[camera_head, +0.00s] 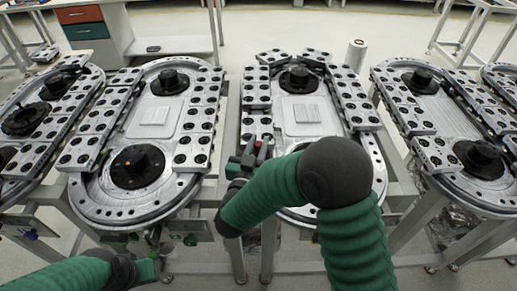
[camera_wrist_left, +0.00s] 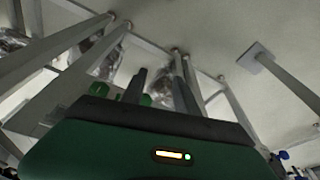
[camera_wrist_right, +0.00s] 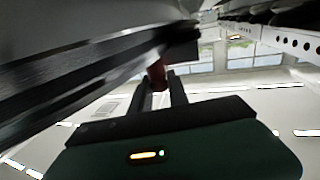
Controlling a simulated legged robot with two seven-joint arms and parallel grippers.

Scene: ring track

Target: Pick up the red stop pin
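The red stop pin (camera_wrist_right: 157,74) shows in the right wrist view at the tips of my right gripper (camera_wrist_right: 160,82), just under a dark part of the track. A small red spot (camera_head: 258,143) shows beside my right gripper (camera_head: 247,158) in the head view, at the left edge of the middle ring track (camera_head: 262,100). The right fingers stand close on either side of the pin; whether they press on it I cannot tell. My left gripper (camera_wrist_left: 158,88) has its fingers apart with nothing between them, low in front of the left-hand track.
More ring tracks (camera_head: 145,160) with black round hubs stand left and right on metal frames. My right arm hides the near end of the middle track. A drawer cabinet (camera_head: 88,30) stands at the back left. A cylinder (camera_head: 356,53) stands behind the middle track.

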